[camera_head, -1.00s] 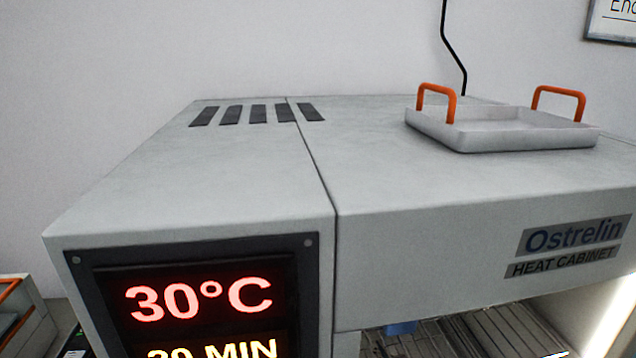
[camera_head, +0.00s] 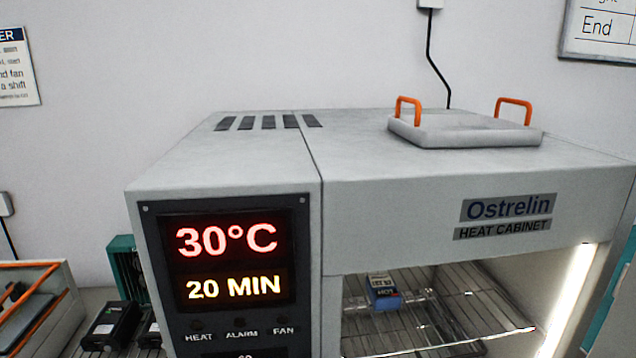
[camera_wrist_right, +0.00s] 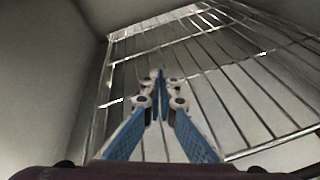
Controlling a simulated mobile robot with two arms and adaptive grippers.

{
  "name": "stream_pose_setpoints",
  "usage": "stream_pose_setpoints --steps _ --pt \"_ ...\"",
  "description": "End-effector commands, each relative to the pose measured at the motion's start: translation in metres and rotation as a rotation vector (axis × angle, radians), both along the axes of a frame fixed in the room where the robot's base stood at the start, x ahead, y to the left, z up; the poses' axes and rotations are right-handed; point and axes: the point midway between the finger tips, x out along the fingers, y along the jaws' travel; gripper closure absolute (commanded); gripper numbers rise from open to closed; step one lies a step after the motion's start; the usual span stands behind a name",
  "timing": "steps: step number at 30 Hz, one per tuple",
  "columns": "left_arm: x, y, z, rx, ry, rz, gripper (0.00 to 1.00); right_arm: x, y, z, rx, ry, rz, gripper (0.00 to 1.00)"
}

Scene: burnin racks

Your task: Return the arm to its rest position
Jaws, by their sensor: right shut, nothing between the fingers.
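My right gripper (camera_wrist_right: 158,85) shows in the right wrist view. Its blue fingers are together at the tips with nothing between them. It points along a wire rack (camera_wrist_right: 235,95) between grey walls. No object is seen at its fingertips. Neither gripper can be made out in the head view, and my left gripper is not in view.
The heat cabinet (camera_head: 225,170) is open at the front. A blue block (camera_head: 383,292) sits on its wire shelf (camera_head: 480,298). A tray with orange handles (camera_head: 465,132) rests on top. Dark devices (camera_head: 110,326) and an orange-edged bin (camera_head: 62,283) stand left.

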Motion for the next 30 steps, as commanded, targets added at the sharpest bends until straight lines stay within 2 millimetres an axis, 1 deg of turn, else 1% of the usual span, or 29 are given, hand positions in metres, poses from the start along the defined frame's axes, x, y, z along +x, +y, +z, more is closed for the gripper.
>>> stream_pose_setpoints --steps 2,5,8,11,14,15,16,18,21,24,30 --pt "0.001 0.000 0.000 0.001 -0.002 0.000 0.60 -0.012 0.002 0.000 0.113 0.023 -0.066 1.00" --pt "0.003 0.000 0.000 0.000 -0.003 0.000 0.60 -0.030 0.000 -0.001 0.278 0.059 -0.172 1.00" --pt "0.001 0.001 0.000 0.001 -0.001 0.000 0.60 -0.053 -0.004 -0.003 0.471 0.103 -0.304 1.00" --pt "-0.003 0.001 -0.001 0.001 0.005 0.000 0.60 -0.083 -0.010 -0.007 0.700 0.159 -0.474 1.00" --pt "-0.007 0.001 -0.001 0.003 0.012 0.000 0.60 -0.129 -0.018 -0.013 0.980 0.232 -0.708 1.00" --pt "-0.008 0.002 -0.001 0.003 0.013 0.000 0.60 -0.152 -0.022 -0.016 1.101 0.264 -0.822 1.00" --pt "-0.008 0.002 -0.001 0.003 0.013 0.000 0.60 -0.168 -0.024 -0.017 1.187 0.285 -0.906 1.00" --pt "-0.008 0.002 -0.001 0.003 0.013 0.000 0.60 -0.203 -0.029 -0.018 1.347 0.322 -1.079 1.00" --pt "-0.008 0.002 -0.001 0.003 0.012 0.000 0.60 -0.243 -0.032 -0.017 1.509 0.357 -1.278 1.00" --pt "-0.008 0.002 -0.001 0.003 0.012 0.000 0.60 -0.276 -0.034 -0.014 1.624 0.379 -1.440 1.00" --pt "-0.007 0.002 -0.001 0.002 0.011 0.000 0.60 -0.331 -0.035 -0.004 1.779 0.396 -1.709 1.00"
